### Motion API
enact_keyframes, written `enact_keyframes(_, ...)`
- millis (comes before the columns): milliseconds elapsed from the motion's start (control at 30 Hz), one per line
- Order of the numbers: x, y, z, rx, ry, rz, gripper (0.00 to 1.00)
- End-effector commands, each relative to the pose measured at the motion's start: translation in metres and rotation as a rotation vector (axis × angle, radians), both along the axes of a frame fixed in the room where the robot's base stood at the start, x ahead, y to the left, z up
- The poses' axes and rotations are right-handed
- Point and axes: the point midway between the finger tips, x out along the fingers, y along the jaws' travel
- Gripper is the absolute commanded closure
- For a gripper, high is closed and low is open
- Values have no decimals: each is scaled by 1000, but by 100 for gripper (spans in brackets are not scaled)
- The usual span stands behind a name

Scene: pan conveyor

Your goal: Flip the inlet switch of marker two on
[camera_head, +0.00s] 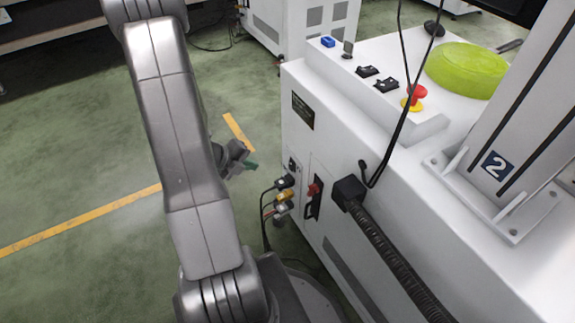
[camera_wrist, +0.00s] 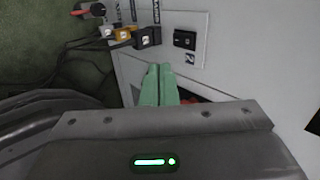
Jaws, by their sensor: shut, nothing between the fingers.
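Marker two is the white cabinet (camera_head: 330,150) with a "2" plate on its post. On its side, a red switch (camera_head: 314,190) sits on a dark mount. A small black switch (camera_head: 291,165) is above the plugs, and it also shows in the wrist view (camera_wrist: 185,40). No readable label tells which one is the inlet switch. My gripper (camera_head: 250,165) is shut and empty, left of the side panel and apart from it in the head view. In the wrist view its green fingers (camera_wrist: 158,70) point toward the panel and partly hide a red part behind them.
A black plug (camera_head: 285,181), a yellow connector (camera_head: 285,195) and their cables stick out below the black switch. A thick black hose (camera_head: 385,250) leaves the cabinet to the right. A red emergency button (camera_head: 416,92) is on top. Green floor lies clear at the left.

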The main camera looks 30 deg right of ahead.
Motion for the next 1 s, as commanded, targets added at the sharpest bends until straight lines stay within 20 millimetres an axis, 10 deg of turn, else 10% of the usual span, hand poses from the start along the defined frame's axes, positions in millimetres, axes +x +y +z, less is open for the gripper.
enact_keyframes(567, -2, 0, -6, 11, 9, -54, 100)
enact_keyframes(1000, 2, -54, -67, 12, 10, -56, 100)
